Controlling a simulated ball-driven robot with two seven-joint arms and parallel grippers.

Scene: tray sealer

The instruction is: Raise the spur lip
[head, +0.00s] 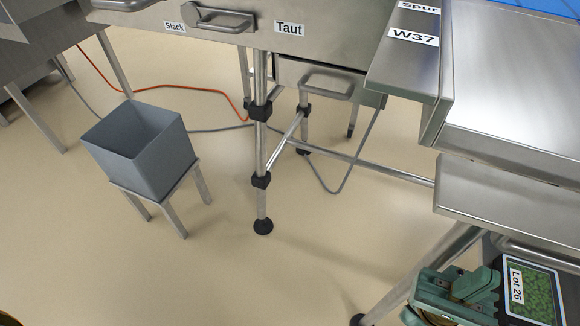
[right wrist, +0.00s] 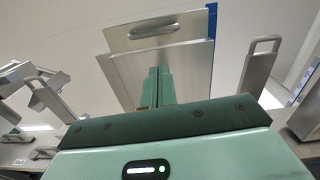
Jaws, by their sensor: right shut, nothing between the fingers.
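The spur, with its labels "Spur" and "W37" (head: 413,37), is a steel conveyor housing at the upper right of the head view. A flat steel plate (head: 500,205) sits below its near end and looks like the lip; its hinge is not clear. My right gripper (head: 487,280) is below that plate at the lower right, shut and empty. In the right wrist view its closed fingers (right wrist: 157,88) point up in front of a steel panel (right wrist: 185,62) with an oval handle (right wrist: 155,27). I cannot tell if they touch it. My left gripper is not in view.
A dark-framed tray or screen with green contents, labelled "Lot 26" (head: 516,286), is right beside my right gripper. A steel machine with a "Taut" label (head: 289,28) stands at the top. A grey bin (head: 150,160) sits on a stand at left.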

